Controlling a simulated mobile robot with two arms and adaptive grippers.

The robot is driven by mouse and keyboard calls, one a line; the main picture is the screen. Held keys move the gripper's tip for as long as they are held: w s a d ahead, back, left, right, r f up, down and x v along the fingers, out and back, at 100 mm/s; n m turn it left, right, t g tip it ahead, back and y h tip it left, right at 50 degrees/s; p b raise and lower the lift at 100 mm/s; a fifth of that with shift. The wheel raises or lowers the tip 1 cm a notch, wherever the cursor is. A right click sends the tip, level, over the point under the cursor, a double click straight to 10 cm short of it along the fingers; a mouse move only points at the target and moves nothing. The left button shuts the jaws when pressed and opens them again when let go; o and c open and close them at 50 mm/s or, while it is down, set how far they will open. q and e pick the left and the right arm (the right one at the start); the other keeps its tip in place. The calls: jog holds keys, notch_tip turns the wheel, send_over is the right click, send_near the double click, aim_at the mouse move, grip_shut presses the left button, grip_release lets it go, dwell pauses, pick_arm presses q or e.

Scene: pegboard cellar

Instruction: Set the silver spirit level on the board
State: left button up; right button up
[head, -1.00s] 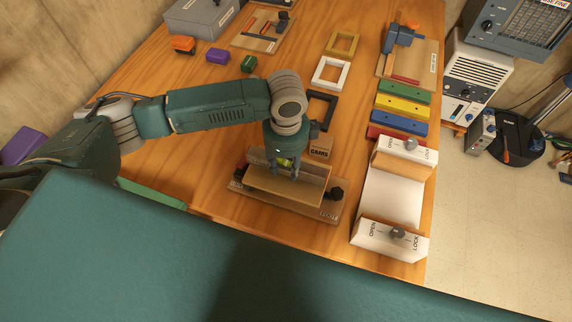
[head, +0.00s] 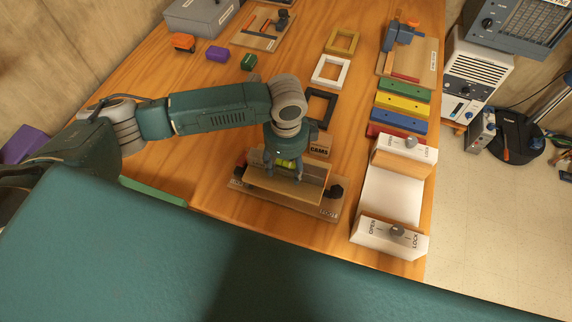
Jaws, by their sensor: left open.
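My left gripper (head: 283,168) points down over the wooden board (head: 283,190), its fingers apart and open. Between the fingers shows a yellow-green vial, part of the silver spirit level (head: 285,163). The level's body is mostly hidden by the fingers and wrist, and it appears to rest on the board. I cannot tell whether the fingers touch it. The board lies across a fixture with a flat base (head: 300,207) and dark knobs (head: 335,191). My right gripper is not in view.
A white fixture with OPEN/LOCK knobs (head: 392,200) stands to the right. Coloured bars (head: 402,104), square frames (head: 330,72) and a CAMS box (head: 319,149) lie behind. A green bar (head: 152,191) lies at the left. Bare wood shows left of the frames.

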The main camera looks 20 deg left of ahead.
aim_at(286, 169)
pick_arm(q)
notch_tip(286, 169, up, 13)
jog(key=b, duration=0.1)
dwell(0.5)
dwell(0.3)
